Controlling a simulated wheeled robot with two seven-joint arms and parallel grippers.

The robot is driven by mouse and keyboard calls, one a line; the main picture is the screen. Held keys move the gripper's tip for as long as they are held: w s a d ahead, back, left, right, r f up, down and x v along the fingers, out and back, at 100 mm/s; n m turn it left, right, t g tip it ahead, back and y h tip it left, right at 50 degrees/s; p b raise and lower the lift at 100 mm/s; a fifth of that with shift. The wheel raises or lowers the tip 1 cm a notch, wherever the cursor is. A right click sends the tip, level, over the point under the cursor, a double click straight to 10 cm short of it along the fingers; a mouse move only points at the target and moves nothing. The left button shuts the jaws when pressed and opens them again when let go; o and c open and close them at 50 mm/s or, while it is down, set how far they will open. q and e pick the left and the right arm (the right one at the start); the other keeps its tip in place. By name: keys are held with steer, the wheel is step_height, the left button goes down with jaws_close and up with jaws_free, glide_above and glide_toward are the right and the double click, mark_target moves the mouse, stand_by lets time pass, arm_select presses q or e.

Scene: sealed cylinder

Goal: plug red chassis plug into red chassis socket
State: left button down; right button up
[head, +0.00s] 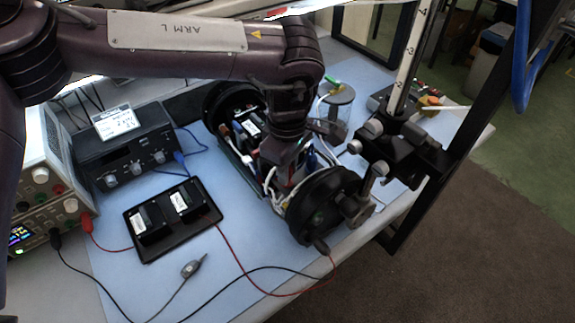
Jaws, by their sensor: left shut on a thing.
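An opened cylinder chassis (243,168) lies on the blue mat between two round black end caps, with wires, small boards and a white-labelled part inside. My left gripper (287,186) points down into its near half, close to the near end cap (325,205). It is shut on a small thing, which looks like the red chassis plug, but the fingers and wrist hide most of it. A little red shows beside the fingers. I cannot make out the red chassis socket among the wires, nor whether plug and socket touch. My right gripper is out of view.
A black stand clamp (402,150) and ruled post (410,55) stand close right of the chassis. A clear jar (338,108) is behind. A black tray (205,211) with two modules, a meter box (125,158) and a power supply (42,180) are left. Loose leads cross the front mat.

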arm_select(q)
steer(key=shift+f+b, duration=0.3)
steer(key=shift+f, duration=0.3)
steer(key=c, duration=1.2)
jaws_free()
step_height(320, 180, up, 7)
steer(key=shift+f+b, duration=0.1)
steer(key=shift+b, duration=0.75)
steer(key=shift+r, duration=0.55)
